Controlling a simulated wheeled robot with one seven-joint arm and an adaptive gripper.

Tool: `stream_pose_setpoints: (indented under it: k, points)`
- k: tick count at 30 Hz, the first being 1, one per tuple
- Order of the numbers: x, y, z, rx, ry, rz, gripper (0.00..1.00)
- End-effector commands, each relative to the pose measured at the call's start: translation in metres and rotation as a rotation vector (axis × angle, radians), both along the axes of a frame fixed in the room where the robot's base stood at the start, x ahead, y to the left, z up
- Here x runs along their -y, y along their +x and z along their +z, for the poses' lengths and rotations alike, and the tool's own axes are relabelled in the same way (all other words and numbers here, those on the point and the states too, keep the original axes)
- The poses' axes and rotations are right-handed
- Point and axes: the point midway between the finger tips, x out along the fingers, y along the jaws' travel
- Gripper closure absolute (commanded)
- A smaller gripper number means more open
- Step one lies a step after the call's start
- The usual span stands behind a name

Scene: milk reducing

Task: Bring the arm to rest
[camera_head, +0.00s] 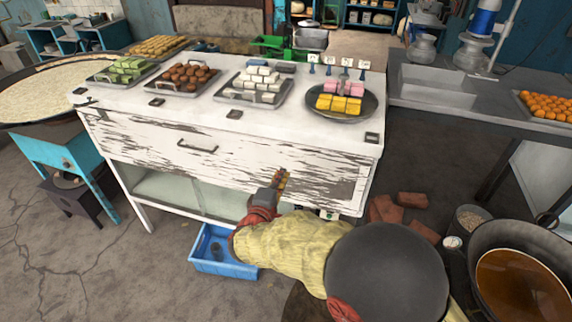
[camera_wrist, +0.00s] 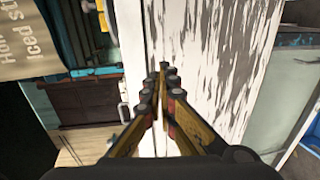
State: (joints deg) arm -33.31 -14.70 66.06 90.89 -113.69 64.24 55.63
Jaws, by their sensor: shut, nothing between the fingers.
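My gripper (camera_head: 281,178) is in front of the white, peeling face of the counter (camera_head: 235,165) in the head view. Its fingers are shut with nothing between them. In the wrist view the closed fingers (camera_wrist: 165,72) meet in front of the counter's peeling white surface (camera_wrist: 200,45). My arm reaches up from the lower right of the head view. I cannot tell whether the fingertips touch the counter face.
Trays of sweets, including a green tray (camera_head: 124,67) and a round plate (camera_head: 366,106), stand on the counter. A blue crate (camera_head: 222,266) sits below on the floor. Bricks (camera_head: 384,209) and a large pan of brown liquid (camera_head: 520,285) are at right.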

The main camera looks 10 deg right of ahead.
Motion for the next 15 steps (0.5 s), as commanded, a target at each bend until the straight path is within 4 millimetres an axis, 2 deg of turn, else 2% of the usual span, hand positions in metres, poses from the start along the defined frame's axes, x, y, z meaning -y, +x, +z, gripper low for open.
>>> stream_pose_setpoints:
  k: [5, 13, 15]
  points:
    - [-0.005, -0.013, 0.001, 0.001, 0.001, 0.0, 1.0]
    - [-0.006, -0.014, -0.001, -0.021, -0.044, 0.007, 1.0]
    - [-0.002, -0.017, -0.008, -0.066, -0.081, -0.003, 1.0]
